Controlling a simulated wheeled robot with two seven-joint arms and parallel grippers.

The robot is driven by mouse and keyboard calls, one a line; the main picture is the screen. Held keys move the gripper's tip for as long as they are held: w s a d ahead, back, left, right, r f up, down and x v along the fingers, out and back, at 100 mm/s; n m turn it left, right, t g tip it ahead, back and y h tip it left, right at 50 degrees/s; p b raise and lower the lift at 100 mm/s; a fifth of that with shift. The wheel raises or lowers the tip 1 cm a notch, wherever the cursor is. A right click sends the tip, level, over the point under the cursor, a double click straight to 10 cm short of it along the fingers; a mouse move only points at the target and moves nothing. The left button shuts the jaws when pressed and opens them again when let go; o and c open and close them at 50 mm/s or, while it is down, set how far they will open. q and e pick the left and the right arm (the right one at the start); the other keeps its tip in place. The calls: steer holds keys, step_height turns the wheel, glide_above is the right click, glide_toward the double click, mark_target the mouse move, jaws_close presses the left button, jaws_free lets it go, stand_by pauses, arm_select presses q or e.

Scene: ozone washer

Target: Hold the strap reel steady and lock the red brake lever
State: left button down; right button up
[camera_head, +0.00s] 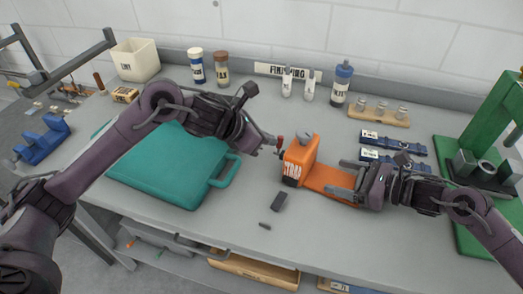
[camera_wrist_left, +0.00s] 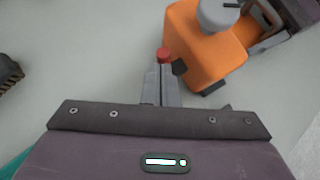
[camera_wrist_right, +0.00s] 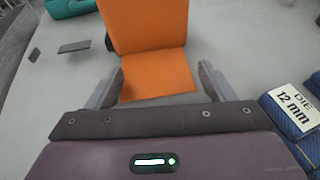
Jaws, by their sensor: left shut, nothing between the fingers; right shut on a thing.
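The orange strap reel (camera_head: 299,156) stands on the grey workbench, with a grey knob on top and a flat orange base reaching right. Its red brake lever (camera_head: 280,141) sticks out on the left side; its red tip (camera_wrist_left: 163,54) shows in the left wrist view. My left gripper (camera_head: 270,145) is shut and empty, its fingertips right at the red tip; I cannot tell if they touch. My right gripper (camera_head: 347,180) is shut on the reel's base, with one finger along each side; the orange base (camera_wrist_right: 158,75) also shows between them in the right wrist view.
A teal case (camera_head: 160,170) lies left of the reel under my left arm. A dark block (camera_head: 279,201) and a small dark piece (camera_head: 265,226) lie in front. Blue die holders (camera_head: 392,139) lie behind my right arm. A green press (camera_head: 490,130) stands at right.

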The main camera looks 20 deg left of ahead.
arm_select(q)
steer(key=shift+w+d+r, duration=0.1)
steer(key=shift+w, duration=0.4)
steer(key=shift+r, duration=0.1)
steer(key=shift+r, duration=0.7)
steer(key=s+a+r, duration=0.1)
steer(key=a+r, duration=0.5)
steer(key=r, duration=0.5)
steer(key=shift+a+r, duration=0.2)
steer(key=shift+a, duration=0.05)
